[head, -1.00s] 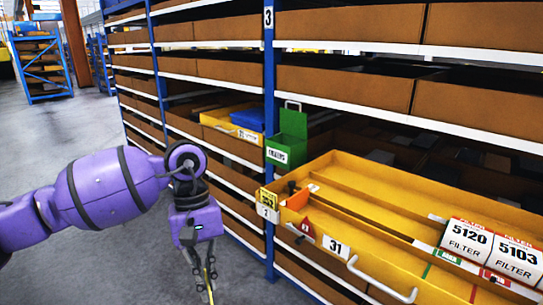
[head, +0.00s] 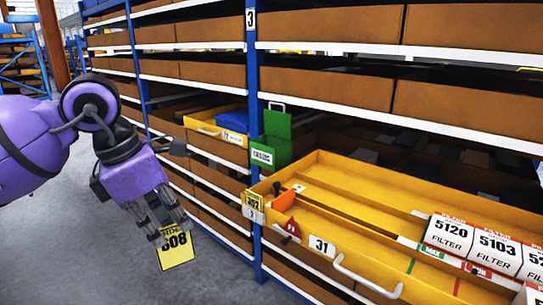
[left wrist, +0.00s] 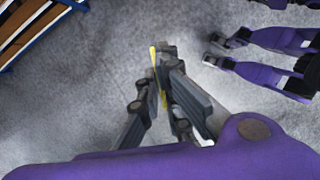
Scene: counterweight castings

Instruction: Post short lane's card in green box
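My left gripper (head: 160,225) is shut on a yellow card (head: 176,251) with large black digits that look like 608. The card hangs below the fingertips, in front of the shelving and above the floor. In the left wrist view the card (left wrist: 154,70) shows nearly edge-on between the fingers. The green box (head: 272,151) stands at the blue upright with its lid raised and a white label on its front; its inside is hidden. The gripper is apart from it, to its lower left. The yellow drawer marked 31 (head: 365,262) is pulled out, with long lanes. My right gripper is not clearly seen.
White filter boxes marked 5120 (head: 449,234) and 5103 (head: 494,250) stand in the drawer's right part. Another yellow card (head: 253,199) sits at the drawer's front corner. A yellow tray with a blue bin (head: 233,121) lies left of the green box. The floor aisle is free.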

